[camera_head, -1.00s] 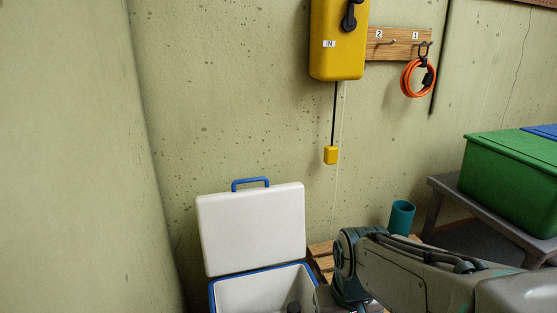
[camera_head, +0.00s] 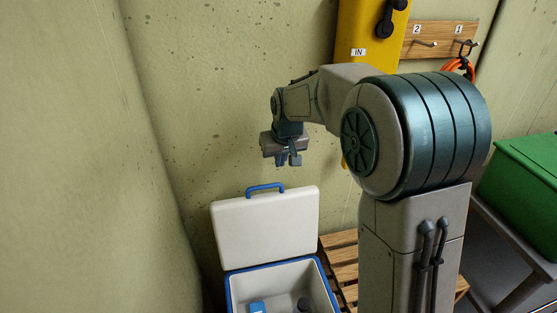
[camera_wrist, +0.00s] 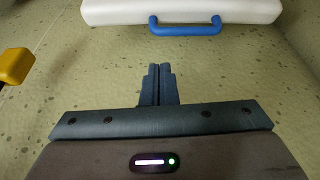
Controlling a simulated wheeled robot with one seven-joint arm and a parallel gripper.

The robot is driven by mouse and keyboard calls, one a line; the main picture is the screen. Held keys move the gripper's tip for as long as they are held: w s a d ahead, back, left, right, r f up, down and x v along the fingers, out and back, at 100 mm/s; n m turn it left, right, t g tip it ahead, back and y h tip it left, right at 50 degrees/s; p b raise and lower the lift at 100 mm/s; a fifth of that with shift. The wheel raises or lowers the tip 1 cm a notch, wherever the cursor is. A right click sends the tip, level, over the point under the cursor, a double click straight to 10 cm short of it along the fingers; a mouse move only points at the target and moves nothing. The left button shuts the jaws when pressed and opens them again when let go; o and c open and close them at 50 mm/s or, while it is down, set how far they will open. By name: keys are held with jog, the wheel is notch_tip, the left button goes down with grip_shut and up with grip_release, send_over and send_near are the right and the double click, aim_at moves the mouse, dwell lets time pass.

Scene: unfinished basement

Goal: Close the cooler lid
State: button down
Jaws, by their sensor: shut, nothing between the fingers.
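The cooler (camera_head: 230,293) stands low in the head view, a white box with a blue rim. Its white lid (camera_head: 264,228) is open and stands upright at the back, with a blue handle (camera_head: 265,187) on its top edge. My gripper (camera_head: 288,163) is shut and empty, and points down above the lid's top edge in the head view, apart from it. In the wrist view the shut fingers (camera_wrist: 157,84) show at the middle, with the lid (camera_wrist: 180,11) and its handle (camera_wrist: 186,27) at the top. The cooler's near part is cut off by the frame.
Inside the cooler are a blue item (camera_head: 257,307) and a dark item (camera_head: 303,304). A wooden pallet (camera_head: 343,255) lies right of it. A yellow box (camera_head: 358,30) and a hook board (camera_head: 440,36) hang on the wall. A green bin (camera_head: 525,180) stands at right.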

jog(key=x, duration=0.9)
jog(key=shift+d, duration=0.15)
